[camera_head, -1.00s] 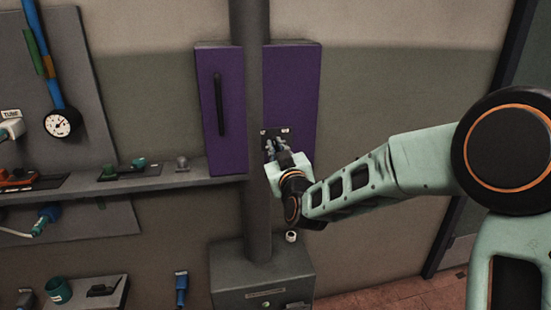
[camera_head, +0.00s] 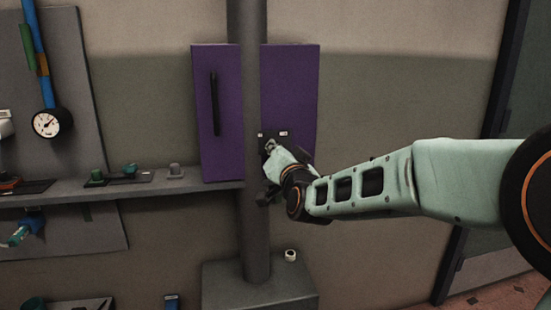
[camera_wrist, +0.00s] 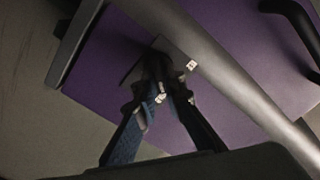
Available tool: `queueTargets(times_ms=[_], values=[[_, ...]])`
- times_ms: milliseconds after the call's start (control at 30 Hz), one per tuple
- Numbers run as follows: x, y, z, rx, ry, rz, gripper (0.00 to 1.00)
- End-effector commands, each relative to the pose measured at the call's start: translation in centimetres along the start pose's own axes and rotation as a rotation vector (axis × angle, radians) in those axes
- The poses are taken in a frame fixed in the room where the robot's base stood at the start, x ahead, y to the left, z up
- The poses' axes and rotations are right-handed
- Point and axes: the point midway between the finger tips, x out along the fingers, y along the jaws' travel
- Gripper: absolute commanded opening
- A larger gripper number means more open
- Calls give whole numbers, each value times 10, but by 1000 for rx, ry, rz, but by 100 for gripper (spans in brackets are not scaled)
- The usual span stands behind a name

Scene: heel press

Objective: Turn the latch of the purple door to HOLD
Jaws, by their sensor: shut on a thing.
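The purple door (camera_head: 288,88) is mounted on the wall, with a black bar handle (camera_head: 215,104) on its left part. Its latch plate (camera_head: 283,134) sits low on the right part and carries small white labels; one label also shows in the wrist view (camera_wrist: 191,65). I cannot read the labels. My gripper (camera_head: 268,150) is at the plate, seen with its fingers converging in the wrist view (camera_wrist: 162,92). It is shut on the small dark latch, which the fingers mostly hide. I cannot tell which way the latch points.
A grey vertical post (camera_head: 255,215) stands in front of the door, close to the left of my gripper. A grey shelf (camera_head: 205,186) with small fixtures runs to the left. A grey box (camera_head: 235,285) stands at the post's foot. The wall right of the door is clear.

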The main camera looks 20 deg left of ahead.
Motion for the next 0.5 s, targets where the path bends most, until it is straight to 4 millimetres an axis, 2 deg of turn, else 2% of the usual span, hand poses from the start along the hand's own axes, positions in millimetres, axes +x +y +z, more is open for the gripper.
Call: queueTargets(times_ms=[200,500], values=[[0,1,1,109,1,-1,0],[0,1,1,172,-1,0,0]])
